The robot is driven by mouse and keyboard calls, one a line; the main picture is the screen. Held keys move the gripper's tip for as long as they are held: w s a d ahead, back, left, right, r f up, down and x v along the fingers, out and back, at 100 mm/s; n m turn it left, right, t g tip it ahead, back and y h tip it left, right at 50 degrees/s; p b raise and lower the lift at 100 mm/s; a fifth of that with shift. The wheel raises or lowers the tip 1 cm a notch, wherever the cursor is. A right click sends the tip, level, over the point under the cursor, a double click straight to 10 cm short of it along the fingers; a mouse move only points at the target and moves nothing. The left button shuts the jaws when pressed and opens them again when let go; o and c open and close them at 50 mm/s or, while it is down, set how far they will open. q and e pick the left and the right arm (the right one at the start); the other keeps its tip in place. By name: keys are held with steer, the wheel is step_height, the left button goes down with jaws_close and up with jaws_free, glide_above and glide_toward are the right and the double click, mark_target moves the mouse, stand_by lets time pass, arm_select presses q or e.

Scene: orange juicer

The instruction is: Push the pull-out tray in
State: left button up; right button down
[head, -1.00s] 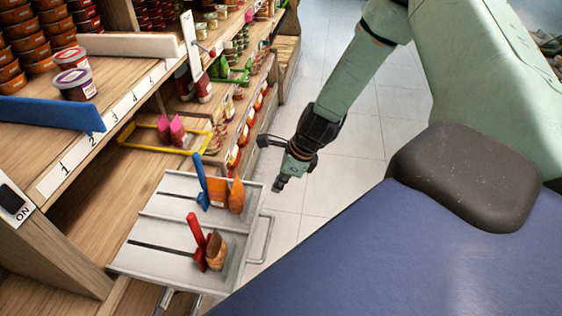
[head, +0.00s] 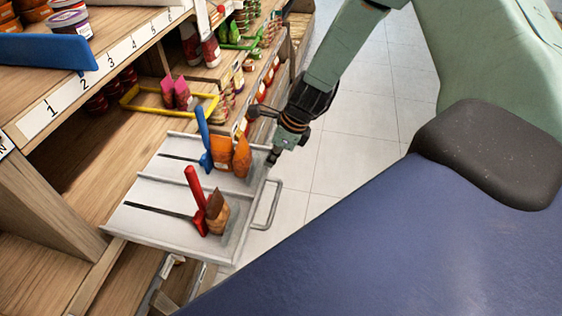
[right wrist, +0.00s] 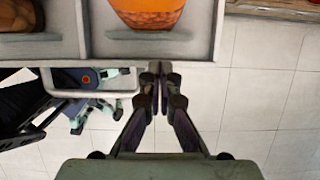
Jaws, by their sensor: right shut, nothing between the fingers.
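The pull-out tray (head: 150,222) is a pale grey sliding tray extended from the wooden shelf unit. It has two slotted lanes and a metal handle (head: 268,205) on its front edge. A blue pusher (head: 203,135) with orange items (head: 222,153) and a red pusher (head: 195,190) with a brown item (head: 218,214) stand on it. My right gripper (head: 271,160) is shut and empty at the tray's front edge, near its far corner. In the right wrist view its fingertips (right wrist: 156,68) point at the front edge beside the handle (right wrist: 92,82); I cannot tell whether they touch.
The shelf (head: 75,165) behind the tray has a numbered strip (head: 85,88) above it. A yellow frame with pink pieces (head: 177,92) lies beyond the tray, and jars line the shelves further on. The tiled floor (head: 350,160) in front is clear.

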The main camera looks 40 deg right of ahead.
steer(key=shift+w+a+f+b, duration=0.1)
steer(key=shift+w+a+b, duration=0.2)
steer(key=shift+w+a, duration=0.35)
steer(key=shift+w, duration=0.15)
steer(key=shift+r, duration=0.2)
